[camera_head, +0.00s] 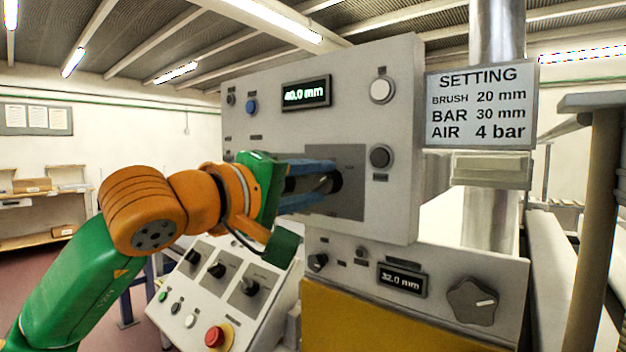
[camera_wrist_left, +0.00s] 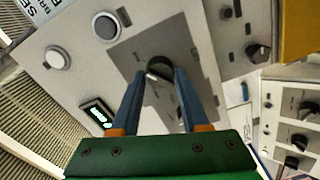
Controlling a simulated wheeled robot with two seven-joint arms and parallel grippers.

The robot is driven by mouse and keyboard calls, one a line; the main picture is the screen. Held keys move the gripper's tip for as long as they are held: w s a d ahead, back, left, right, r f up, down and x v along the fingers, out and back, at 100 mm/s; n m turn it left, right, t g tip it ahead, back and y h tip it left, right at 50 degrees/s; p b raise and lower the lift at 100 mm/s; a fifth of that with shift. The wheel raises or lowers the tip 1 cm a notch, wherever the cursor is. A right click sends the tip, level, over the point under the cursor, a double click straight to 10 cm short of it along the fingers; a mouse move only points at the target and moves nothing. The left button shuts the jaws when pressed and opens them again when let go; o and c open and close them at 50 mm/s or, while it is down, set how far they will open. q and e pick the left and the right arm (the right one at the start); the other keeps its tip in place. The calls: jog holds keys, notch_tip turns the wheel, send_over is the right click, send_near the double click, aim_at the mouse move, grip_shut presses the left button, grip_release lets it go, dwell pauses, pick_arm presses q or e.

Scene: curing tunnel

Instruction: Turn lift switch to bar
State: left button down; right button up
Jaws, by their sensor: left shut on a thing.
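A black rotary switch (camera_wrist_left: 160,68) sits on a dark grey plate (camera_wrist_left: 204,62) on the upper control panel; its labels are too small to read, so I cannot confirm that it is the lift switch. My left gripper (camera_wrist_left: 160,76) is shut on this switch, with one blue finger on each side. In the head view, my left gripper (camera_head: 326,181) reaches in from the left and its fingers hide most of the switch and part of the plate (camera_head: 350,207). Which position the switch points to cannot be told. My right gripper is not in view.
The upper display (camera_head: 306,93) reads 40.0 mm; the lower display (camera_head: 402,280) reads 32.0 mm. A setting sign (camera_head: 481,105) lists brush 20 mm, bar 30 mm, air 4 bar. A sloped console (camera_head: 190,265) with several knobs and a red button (camera_head: 214,336) stands below my arm.

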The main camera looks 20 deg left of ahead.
pick_arm(q)
jog(key=shift+r, duration=0.2)
jog(key=c, duration=0.8)
grip_release()
jog(key=shift+c, duration=0.2)
jog(key=o, duration=0.3)
jog(key=shift+o, duration=0.7)
jog(key=shift+w+f, duration=0.15)
jog(key=b+v, duration=0.2)
jog(key=v, duration=0.5)
jog(key=shift+b, duration=0.35)
